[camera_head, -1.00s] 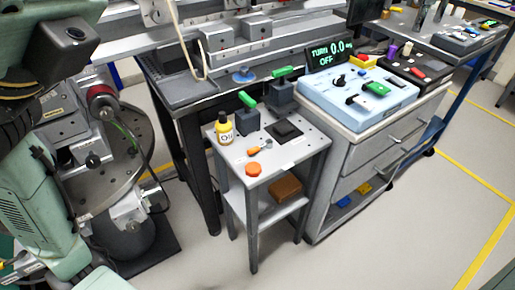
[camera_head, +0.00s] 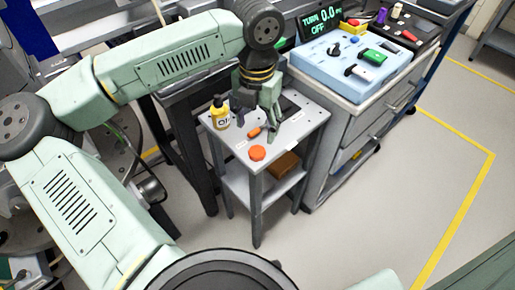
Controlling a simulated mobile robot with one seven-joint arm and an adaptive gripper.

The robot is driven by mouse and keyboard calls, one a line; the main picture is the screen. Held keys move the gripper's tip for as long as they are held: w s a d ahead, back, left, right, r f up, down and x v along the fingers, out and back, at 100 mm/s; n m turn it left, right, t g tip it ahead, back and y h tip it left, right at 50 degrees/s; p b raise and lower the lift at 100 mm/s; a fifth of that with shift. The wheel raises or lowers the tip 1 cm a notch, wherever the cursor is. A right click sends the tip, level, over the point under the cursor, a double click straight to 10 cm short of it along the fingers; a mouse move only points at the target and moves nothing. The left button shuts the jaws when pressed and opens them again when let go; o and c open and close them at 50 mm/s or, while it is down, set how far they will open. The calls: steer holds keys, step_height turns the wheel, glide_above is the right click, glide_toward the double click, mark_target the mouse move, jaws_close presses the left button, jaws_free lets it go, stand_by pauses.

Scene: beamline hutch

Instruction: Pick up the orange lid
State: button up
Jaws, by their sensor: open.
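The orange lid (camera_head: 257,153) is a small round disc lying near the front edge of the small grey table's top (camera_head: 285,141). My gripper (camera_head: 257,122) points down over the table, behind the lid and apart from it. Its fingers are spread and I see nothing between them. The gripper and wrist hide part of the table's back, where dark blocks with green tops stood.
A yellow oil bottle (camera_head: 220,113) stands on the table's left side. A small orange-handled item (camera_head: 254,132) lies between the bottle and the lid, close to my fingers. A blue instrument panel (camera_head: 350,70) stands on the grey drawer cabinet (camera_head: 345,125) at right. A brown block (camera_head: 284,165) sits on the lower shelf.

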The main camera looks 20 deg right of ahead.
mark_target(259, 148)
steer(key=shift+s+d+f+p, duration=0.15)
steer(key=shift+f+p, duration=0.15)
steer(key=shift+f, duration=0.8)
steer(key=shift+s+a+f+p, duration=0.1)
steer(key=shift+f+p, duration=0.2)
steer(key=shift+f, duration=0.85)
steer(key=shift+s+d+f+p, duration=0.15)
steer(key=shift+f+p, duration=0.15)
steer(key=shift+f, duration=0.8)
steer(key=shift+a, duration=0.1)
steer(key=c, duration=1)
steer(key=shift+r, duration=0.1)
steer(key=shift+c, duration=0.2)
steer(key=shift+r, duration=0.4)
step_height(259, 148, up, 2)
steer(key=shift+r+b, duration=0.1)
steer(key=shift+b, duration=0.6)
steer(key=shift+s+r, duration=0.1)
steer(key=shift+s, duration=0.5)
steer(key=s+r+b, duration=0.1)
steer(key=s+b, duration=0.3)
steer(key=s, duration=1)
steer(key=shift+s+a+r, duration=0.35)
steer(key=shift+s+a, duration=0.05)
